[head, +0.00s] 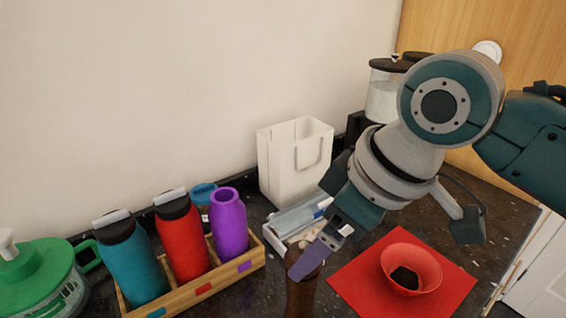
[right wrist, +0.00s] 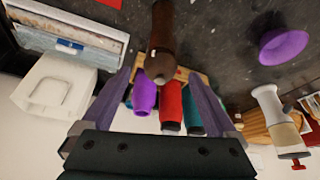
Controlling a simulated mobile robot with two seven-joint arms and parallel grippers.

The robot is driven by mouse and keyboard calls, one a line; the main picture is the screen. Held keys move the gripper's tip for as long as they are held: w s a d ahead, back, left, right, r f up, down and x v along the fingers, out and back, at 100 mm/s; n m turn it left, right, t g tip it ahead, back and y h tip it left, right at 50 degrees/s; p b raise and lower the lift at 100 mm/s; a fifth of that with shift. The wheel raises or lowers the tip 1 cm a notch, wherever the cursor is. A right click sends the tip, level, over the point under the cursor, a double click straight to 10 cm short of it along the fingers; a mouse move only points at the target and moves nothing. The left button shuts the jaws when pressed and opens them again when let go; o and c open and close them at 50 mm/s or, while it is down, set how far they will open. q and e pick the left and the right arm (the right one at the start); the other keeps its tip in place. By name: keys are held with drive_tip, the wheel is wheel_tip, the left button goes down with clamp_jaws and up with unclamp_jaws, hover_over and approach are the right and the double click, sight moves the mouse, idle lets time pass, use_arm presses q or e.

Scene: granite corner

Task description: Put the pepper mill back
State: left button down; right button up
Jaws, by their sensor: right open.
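The pepper mill appears to be the dark brown turned piece (head: 301,296), at the bottom edge of the head view, partly hidden by my right gripper. In the right wrist view the same brown piece (right wrist: 162,38) runs in from the top edge, with its near end between the lines of my fingers. My right gripper (head: 308,255) is open and points down at the mill's top. In the right wrist view its two purple-grey fingers (right wrist: 160,84) are spread to either side, with no clear contact visible. My left gripper is not in view.
A wooden rack (head: 250,262) holds teal, red and purple bottles left of the mill. A red bowl (head: 411,270) stands on a red mat (head: 360,278) at right. A white bag-shaped holder (head: 290,165) and a tray of packets (head: 296,217) stand behind. A purple bowl (right wrist: 285,46) is nearby.

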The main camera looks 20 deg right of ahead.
drive_tip(key=v, duration=0.6)
drive_tip(key=s+d+f+m+h, duration=0.1)
drive_tip(key=s+d+f+m, duration=0.1)
drive_tip(key=s, duration=0.6)
drive_tip(key=s+d+f+m+h, duration=0.1)
drive_tip(key=s+d+f+m, duration=0.1)
drive_tip(key=s, duration=0.7)
drive_tip(key=shift+f+m+h, duration=0.3)
drive_tip(key=shift+f+m, duration=0.45)
drive_tip(key=shift+m, duration=0.05)
drive_tip(key=shift+d, duration=0.1)
wheel_tip(320, 180, up, 27)
drive_tip(key=p, duration=2.7)
